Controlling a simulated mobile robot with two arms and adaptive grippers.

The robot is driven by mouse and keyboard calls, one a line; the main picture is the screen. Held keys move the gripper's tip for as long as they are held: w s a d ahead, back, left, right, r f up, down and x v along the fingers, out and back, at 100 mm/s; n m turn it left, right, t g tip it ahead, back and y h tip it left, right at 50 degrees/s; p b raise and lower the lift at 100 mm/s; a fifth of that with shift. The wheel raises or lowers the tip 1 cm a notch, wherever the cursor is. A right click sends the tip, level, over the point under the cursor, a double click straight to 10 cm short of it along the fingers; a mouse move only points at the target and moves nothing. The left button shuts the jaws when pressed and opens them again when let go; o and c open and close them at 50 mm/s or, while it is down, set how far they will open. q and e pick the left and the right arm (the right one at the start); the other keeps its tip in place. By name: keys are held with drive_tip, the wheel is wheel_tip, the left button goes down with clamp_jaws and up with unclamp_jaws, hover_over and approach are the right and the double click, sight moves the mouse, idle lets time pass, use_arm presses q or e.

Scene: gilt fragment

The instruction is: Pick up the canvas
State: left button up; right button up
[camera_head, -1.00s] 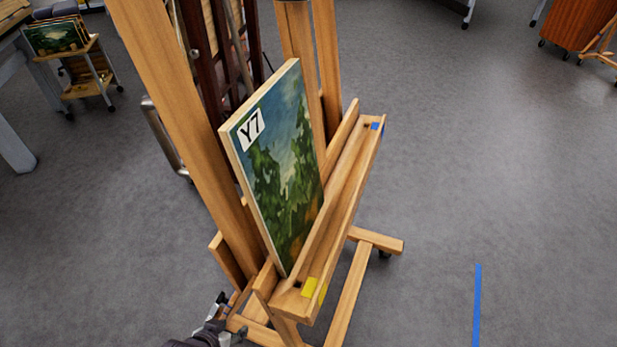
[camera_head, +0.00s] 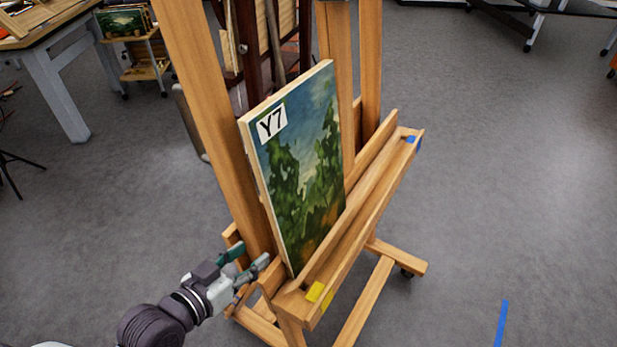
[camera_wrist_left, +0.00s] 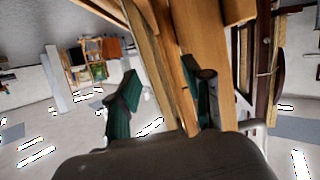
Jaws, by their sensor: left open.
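The canvas (camera_head: 305,165) is a green and blue landscape painting with a white label reading Y7 at its upper left corner. It stands tilted on the ledge of a wooden easel (camera_head: 385,180). My left gripper (camera_head: 250,257) is open and empty, low at the left of the canvas, beside the easel's left end. In the left wrist view, the two green fingers of my left gripper (camera_wrist_left: 165,95) stand apart, with the easel's wood (camera_wrist_left: 212,50) beyond and beside them. I cannot clearly pick out the canvas there. My right gripper is not in view.
Yellow tape (camera_head: 315,291) marks the ledge's near end and blue tape (camera_head: 413,140) its far end. A dark wooden easel (camera_head: 275,40) stands behind. A cart with paintings (camera_head: 135,45) and a table (camera_head: 60,60) are at the upper left.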

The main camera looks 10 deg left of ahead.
sight(264, 202)
use_arm(q)
wheel_tip(264, 202, up, 9)
drive_tip(key=t+h, duration=0.1)
drive_tip(key=t, duration=0.2)
drive_tip(key=p+x, duration=0.1)
drive_tip(key=x, duration=0.3)
drive_tip(key=p+x, duration=0.1)
drive_tip(key=x, duration=0.3)
drive_tip(key=shift+w+a, duration=0.1)
drive_tip(key=shift+a, duration=0.1)
drive_tip(key=p+x, duration=0.1)
drive_tip(key=x, duration=0.1)
drive_tip(key=p+x, duration=0.1)
drive_tip(key=x, duration=0.2)
drive_tip(key=shift+d+f, duration=0.15)
drive_tip(key=shift+d, duration=0.3)
drive_tip(key=shift+w+d+f, duration=0.1)
drive_tip(key=shift+w+f, duration=0.05)
drive_tip(key=shift+w, duration=0.25)
drive_tip(key=shift+s, duration=0.1)
drive_tip(key=shift+c, duration=1.2)
clamp_jaws()
